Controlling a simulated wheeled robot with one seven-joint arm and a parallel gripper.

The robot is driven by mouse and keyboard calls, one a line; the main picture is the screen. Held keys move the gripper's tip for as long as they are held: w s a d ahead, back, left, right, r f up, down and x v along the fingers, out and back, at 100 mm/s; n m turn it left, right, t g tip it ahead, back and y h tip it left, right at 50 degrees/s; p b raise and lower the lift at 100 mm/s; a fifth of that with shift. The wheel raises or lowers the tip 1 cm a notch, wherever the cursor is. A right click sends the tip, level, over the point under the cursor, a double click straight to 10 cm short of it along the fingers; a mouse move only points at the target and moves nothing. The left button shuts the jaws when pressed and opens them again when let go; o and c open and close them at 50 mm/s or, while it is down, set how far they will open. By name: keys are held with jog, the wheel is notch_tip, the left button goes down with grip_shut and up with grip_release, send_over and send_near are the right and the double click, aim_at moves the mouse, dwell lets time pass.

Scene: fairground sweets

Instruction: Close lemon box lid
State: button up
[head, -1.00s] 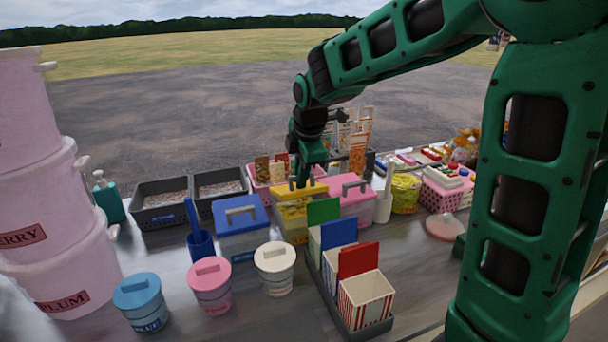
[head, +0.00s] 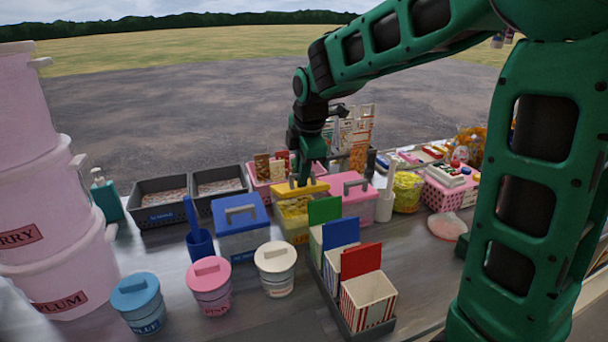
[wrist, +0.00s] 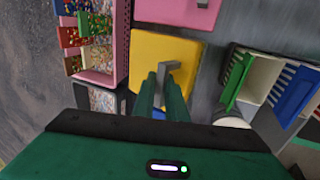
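The lemon box (head: 296,235) is the yellow box in the middle of the counter, between a blue box and a pink box. Its yellow lid (head: 318,188) is over the back part of the box, and pale yellow contents seem to show below its front edge. The lid also fills the middle of the wrist view (wrist: 185,50), with its grey handle (wrist: 163,70) upward. My gripper (head: 300,180) is above the lid; in the wrist view its fingers (wrist: 163,88) are close together on the handle. The fingertips' contact is partly hidden.
The blue box (head: 240,240) and pink box (head: 352,190) stand close on either side, both lidded. Popcorn cartons (head: 368,300) stand in front, beside several lidded tubs (head: 275,270). Dark trays (head: 160,200) and a pink basket (head: 260,185) lie behind.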

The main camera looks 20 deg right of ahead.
jog(key=shift+s+a+f+g, duration=0.15)
jog(key=shift+s+g, duration=0.25)
jog(key=shift+s+a+f+g, duration=0.1)
jog(key=shift+s+g, duration=0.3)
jog(key=shift+o, duration=1.3)
jog(key=r, duration=0.2)
jog(key=s+r, duration=0.1)
jog(key=r, duration=0.1)
jog(key=s+r, duration=0.1)
jog(key=r, duration=0.1)
jog(key=shift+d+r, duration=0.1)
jog(key=shift+d, duration=0.05)
jog(key=shift+w, duration=0.6)
jog(key=shift+s+d+r, duration=0.1)
jog(key=shift+s+r, duration=0.1)
jog(key=shift+r, duration=0.05)
